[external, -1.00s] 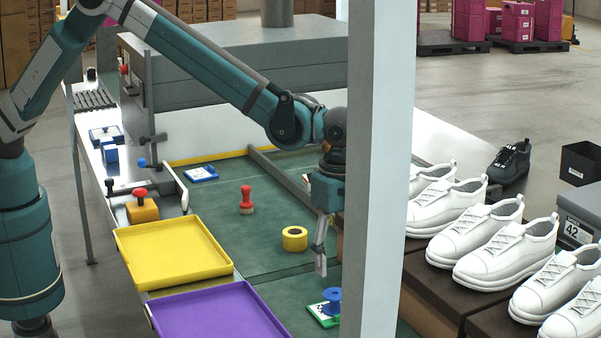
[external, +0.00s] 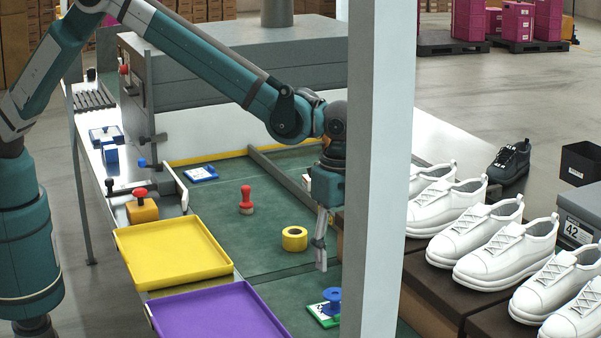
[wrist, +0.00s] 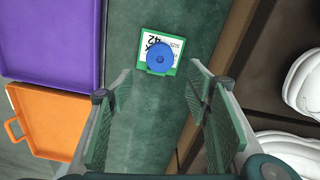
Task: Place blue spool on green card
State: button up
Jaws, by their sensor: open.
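The blue spool (external: 331,300) stands upright on the green card (external: 318,310), which has a white printed face and lies on the green mat. In the wrist view the spool (wrist: 160,57) covers the lower middle of the card (wrist: 145,36), within or close to its green border. My gripper (external: 321,268) is open and empty, pointing down above and just behind the spool. In the wrist view my gripper (wrist: 160,75) has its fingers wide apart, with the spool beyond the fingertips and roughly centred between them. The pillar hides nearby ground in the external view.
A purple tray (external: 215,312) and a yellow tray (external: 175,253) lie left of the mat. A yellow tape roll (external: 294,238) and red stamp (external: 246,203) stand further back. An orange tray (wrist: 50,120) shows in the wrist view. White shoes (external: 505,250) stand right.

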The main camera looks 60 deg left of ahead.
jog(key=shift+a, duration=0.1)
jog(key=a+r+n+t, duration=0.1)
jog(key=a+r+n, duration=0.1)
jog(key=a+r, duration=0.65)
jog(key=a+r+n+h, duration=0.15)
jog(key=a+r, duration=0.35)
jog(key=a, duration=0.6)
jog(key=a+r+n+t, duration=0.1)
jog(key=a+r+n, duration=0.1)
jog(key=a+r, duration=0.6)
jog(key=s+a+r+n+t, duration=0.1)
jog(key=s+a+r, duration=0.15)
jog(key=a, duration=0.45)
jog(key=s+a+r+n, duration=0.1)
jog(key=s+a, duration=0.2)
jog(key=a, duration=0.4)
jog(key=s+a+r+n+t, duration=0.1)
jog(key=s+a+n, duration=0.15)
jog(key=a, duration=0.45)
jog(key=s+a+f+n+t, duration=0.1)
jog(key=s+a+f+n, duration=0.1)
jog(key=s+a, duration=0.8)
jog(key=s+a+f+n+t+y, duration=0.1)
jog(key=s+a+f+n+t, duration=0.1)
jog(key=s+a, duration=0.8)
jog(key=shift+s+a+f+n, duration=0.4)
jog(key=shift+s+f+n, duration=0.3)
jog(key=shift+n, duration=0.2)
jog(key=shift+f+y, duration=0.1)
jog(key=shift+y, duration=0.15)
